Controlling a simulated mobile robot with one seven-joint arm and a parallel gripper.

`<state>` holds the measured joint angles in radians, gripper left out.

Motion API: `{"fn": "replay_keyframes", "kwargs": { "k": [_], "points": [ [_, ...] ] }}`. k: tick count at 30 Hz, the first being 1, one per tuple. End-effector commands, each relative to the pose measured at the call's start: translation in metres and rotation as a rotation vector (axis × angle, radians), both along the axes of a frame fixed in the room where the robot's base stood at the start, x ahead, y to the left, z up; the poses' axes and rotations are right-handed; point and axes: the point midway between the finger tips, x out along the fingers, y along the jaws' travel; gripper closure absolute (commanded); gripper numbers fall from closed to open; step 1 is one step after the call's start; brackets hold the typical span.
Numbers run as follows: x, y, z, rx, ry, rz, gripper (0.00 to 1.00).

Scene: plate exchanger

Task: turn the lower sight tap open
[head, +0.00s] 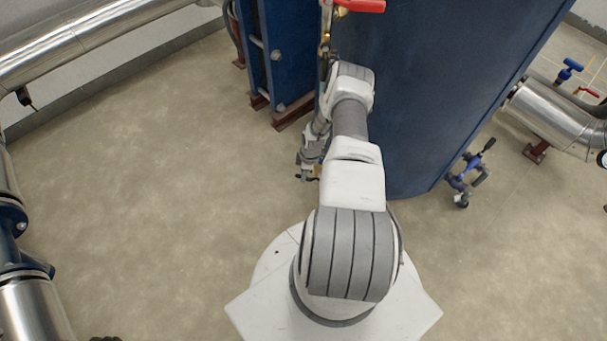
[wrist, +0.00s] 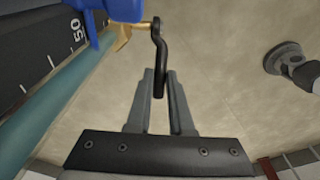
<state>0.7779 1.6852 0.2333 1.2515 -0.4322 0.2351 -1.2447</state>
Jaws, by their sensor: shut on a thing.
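The sight tap's black cranked lever (wrist: 156,42) runs from a brass stem (wrist: 122,38) beside a blue fitting (wrist: 115,8) in the wrist view. My gripper (wrist: 159,78) is shut on this lever, one finger on each side of its straight end. A teal sight tube (wrist: 60,90) and a dark scale marked 50 (wrist: 42,50) run along the left of the wrist view. In the head view my gripper (head: 308,172) is low, left of the big blue panel, and partly hidden by my arm; the tap is too small to make out there.
The big blue panel (head: 430,80) stands just right of my arm. A red-handled valve (head: 362,5) is above it at the top. Silver pipes (head: 70,45) run at the upper left, and another (head: 550,115) is at right. The floor (head: 150,190) at left is clear.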

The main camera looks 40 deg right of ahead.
Motion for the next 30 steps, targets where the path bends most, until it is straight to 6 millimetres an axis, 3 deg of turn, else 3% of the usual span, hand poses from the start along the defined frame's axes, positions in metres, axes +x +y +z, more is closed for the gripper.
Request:
{"fn": "replay_keyframes", "kwargs": {
  "k": [13,14,19,30],
  "points": [
    [-0.0042,0.0032,0.0002,0.009,0.010,0.003,1.00],
    [-0.0042,0.0032,0.0002,0.009,0.010,0.003,0.79],
    [-0.0029,0.0018,0.0003,0.006,0.006,0.002,0.50],
    [0.0000,0.0003,0.0028,0.002,0.001,0.001,0.50]
  ]
}}
